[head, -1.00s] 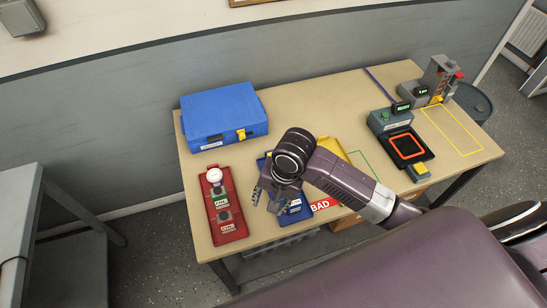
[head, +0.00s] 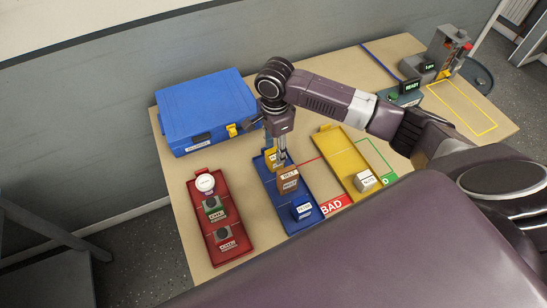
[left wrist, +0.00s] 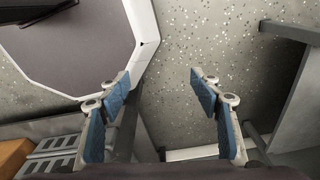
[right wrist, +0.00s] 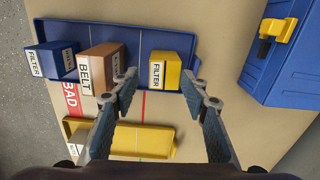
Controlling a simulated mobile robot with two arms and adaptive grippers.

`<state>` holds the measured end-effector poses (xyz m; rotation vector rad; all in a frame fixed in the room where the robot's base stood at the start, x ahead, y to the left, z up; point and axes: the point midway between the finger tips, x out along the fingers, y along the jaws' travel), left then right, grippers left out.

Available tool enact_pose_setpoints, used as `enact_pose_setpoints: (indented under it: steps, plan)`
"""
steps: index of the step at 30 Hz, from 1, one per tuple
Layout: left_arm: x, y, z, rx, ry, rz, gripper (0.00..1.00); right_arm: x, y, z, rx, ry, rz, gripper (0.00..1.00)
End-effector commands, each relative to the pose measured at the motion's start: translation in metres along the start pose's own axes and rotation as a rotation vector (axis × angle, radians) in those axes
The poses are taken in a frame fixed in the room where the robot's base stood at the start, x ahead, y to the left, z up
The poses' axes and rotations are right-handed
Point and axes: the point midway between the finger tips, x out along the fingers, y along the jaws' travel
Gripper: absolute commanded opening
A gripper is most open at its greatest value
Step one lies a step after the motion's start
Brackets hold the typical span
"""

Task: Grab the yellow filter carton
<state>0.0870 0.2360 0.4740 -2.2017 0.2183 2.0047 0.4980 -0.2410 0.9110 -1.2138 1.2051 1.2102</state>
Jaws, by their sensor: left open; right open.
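The yellow filter carton (right wrist: 174,70) stands in the blue tray (right wrist: 120,38), at the right end of a row of cartons in the right wrist view. In the head view the carton (head: 271,160) is partly hidden by my right gripper (head: 281,156). My right gripper is open; in the right wrist view its fingertips (right wrist: 160,78) reach toward the carton's labelled end. The gap to the carton is hard to judge, and I see no grip. My left gripper (left wrist: 160,82) is open and empty above the floor in the left wrist view.
A brown belt carton (right wrist: 105,65) and a blue filter carton (right wrist: 53,60) share the blue tray. A yellow tray (head: 340,155) lies to the right, a red tray (head: 232,248) to the left. A blue case (head: 205,105) stands behind, close to my right gripper.

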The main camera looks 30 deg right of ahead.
Motion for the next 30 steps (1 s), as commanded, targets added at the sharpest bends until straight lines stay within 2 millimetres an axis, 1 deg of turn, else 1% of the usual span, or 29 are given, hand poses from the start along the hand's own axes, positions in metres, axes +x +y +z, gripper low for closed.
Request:
enact_pose_setpoints:
  steps: [1,3,6,8,12,15,19,20,28,29,30]
  plan:
    - [-0.004,0.002,0.011,0.000,-0.016,0.002,0.58,0.005,0.001,0.000,0.000,0.001,0.003,0.41]
    - [-0.009,0.003,0.020,0.000,-0.029,0.004,0.58,0.013,0.000,-0.001,-0.001,0.001,0.003,0.41]
    - [-0.015,0.004,0.022,0.000,-0.032,0.004,0.58,0.028,-0.002,-0.003,-0.001,0.002,0.004,0.41]
    - [-0.015,0.003,0.018,0.000,-0.027,0.004,0.58,0.038,-0.002,-0.003,-0.001,0.002,0.003,0.41]
    - [-0.016,0.000,-0.002,0.001,0.001,0.000,0.58,0.051,-0.003,-0.003,-0.003,0.001,-0.001,0.41]
    - [-0.016,-0.001,-0.016,0.001,0.022,-0.001,0.58,0.053,-0.003,-0.003,-0.003,0.001,-0.002,0.41]
    - [-0.015,-0.002,-0.018,0.001,0.024,-0.002,0.58,0.053,-0.003,-0.003,-0.004,0.001,-0.002,0.41]
    - [-0.015,-0.002,-0.017,0.001,0.022,-0.001,0.58,0.053,-0.003,-0.003,-0.004,0.001,-0.002,0.39]
    - [-0.015,0.001,-0.002,0.002,0.001,0.001,0.58,0.053,-0.003,-0.002,-0.004,0.001,-0.002,0.09]
    - [-0.015,0.001,-0.001,0.002,-0.001,0.001,0.58,0.053,-0.003,-0.002,-0.004,0.001,-0.002,0.07]
    - [-0.015,0.001,0.000,0.002,-0.002,0.002,0.58,0.052,-0.003,-0.002,-0.004,0.001,-0.002,0.07]
